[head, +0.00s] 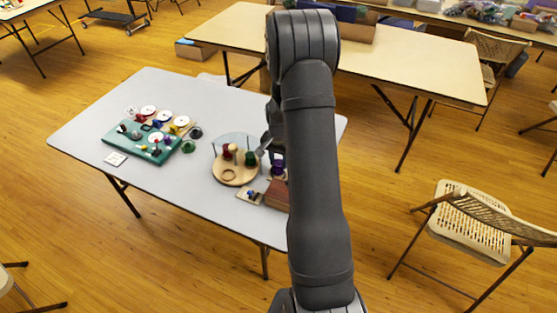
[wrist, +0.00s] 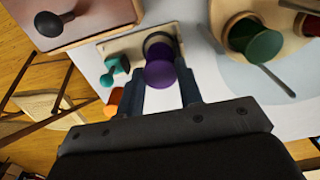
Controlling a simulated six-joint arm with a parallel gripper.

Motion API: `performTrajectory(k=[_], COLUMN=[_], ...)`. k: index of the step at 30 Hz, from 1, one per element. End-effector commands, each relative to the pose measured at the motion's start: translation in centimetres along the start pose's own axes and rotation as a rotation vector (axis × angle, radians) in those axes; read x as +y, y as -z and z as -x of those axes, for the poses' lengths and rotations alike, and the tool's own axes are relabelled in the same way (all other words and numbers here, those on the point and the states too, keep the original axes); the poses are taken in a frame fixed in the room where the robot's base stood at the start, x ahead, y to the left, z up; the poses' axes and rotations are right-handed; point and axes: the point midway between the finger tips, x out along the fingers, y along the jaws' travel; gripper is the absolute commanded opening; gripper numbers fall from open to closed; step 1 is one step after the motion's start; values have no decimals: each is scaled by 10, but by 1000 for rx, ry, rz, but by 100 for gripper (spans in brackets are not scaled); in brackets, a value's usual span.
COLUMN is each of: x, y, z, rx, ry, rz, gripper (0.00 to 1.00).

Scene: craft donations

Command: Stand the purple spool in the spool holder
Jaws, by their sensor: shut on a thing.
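The purple spool (wrist: 160,72) is between the two fingers of my gripper (wrist: 163,92) in the wrist view; the fingers are shut on it. In the head view the purple spool (head: 278,168) shows just left of my arm, which hides most of the gripper. Under or just behind it is a small pale wooden board (wrist: 125,48); I cannot tell whether they touch. The spool holder looks like the round wooden stand (head: 226,180), with thin rods, a clear top and red and green spools. A green spool (wrist: 262,46) shows at the right in the wrist view.
A teal knobbed piece (wrist: 113,70) is beside the spool, and an orange piece (wrist: 114,99) is near the left finger. A brown box (head: 277,195) with a black knob stands close by. A green tray (head: 125,150) of craft parts lies at the table's left.

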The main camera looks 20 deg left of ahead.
Motion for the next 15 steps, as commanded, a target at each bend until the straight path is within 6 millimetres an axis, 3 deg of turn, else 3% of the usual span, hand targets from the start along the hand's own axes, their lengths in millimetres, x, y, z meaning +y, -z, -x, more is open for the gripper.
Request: performTrajectory(k=[15], x=[0], y=[0], z=[-8], rx=[0], ry=[0], rz=[0], gripper=[18])
